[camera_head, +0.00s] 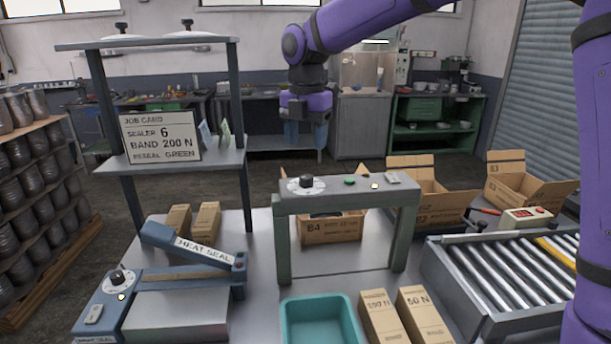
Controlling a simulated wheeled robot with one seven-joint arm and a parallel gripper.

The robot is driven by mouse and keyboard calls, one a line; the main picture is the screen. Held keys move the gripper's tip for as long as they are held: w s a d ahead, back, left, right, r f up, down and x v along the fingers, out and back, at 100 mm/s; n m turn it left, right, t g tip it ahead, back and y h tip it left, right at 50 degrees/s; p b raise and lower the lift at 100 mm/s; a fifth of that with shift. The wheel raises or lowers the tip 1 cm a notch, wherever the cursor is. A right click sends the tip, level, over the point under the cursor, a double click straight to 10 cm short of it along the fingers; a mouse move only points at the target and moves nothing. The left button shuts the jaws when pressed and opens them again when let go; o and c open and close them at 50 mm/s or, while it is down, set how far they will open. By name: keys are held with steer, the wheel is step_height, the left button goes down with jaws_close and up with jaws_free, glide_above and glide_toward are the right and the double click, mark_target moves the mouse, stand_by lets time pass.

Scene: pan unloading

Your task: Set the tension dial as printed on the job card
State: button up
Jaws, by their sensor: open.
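The job card (160,138) stands on the grey shelf at the left and reads SEALER 6, BAND 200 N, RESEAL GREEN. A black dial knob on a white round scale (306,184) sits on top of the grey arch (347,193), at its left end; its numbers are too small to read. A second dial (119,279) sits on the blue heat sealer (190,254) at the lower left; its setting is also unreadable. My gripper (305,138) hangs fingers down above and behind the arch dial in the picture, open and empty, touching nothing.
A green button (350,181) sits beside the arch dial. A teal bin (319,318), two tan boxes marked 150 N (380,315) and 50 N (422,315), and a roller conveyor (515,270) stand in front and right.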

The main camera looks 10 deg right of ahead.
mark_target(306, 176)
step_height(306, 176, down, 9)
stand_by(0.4)
steer(key=c, duration=0.9)
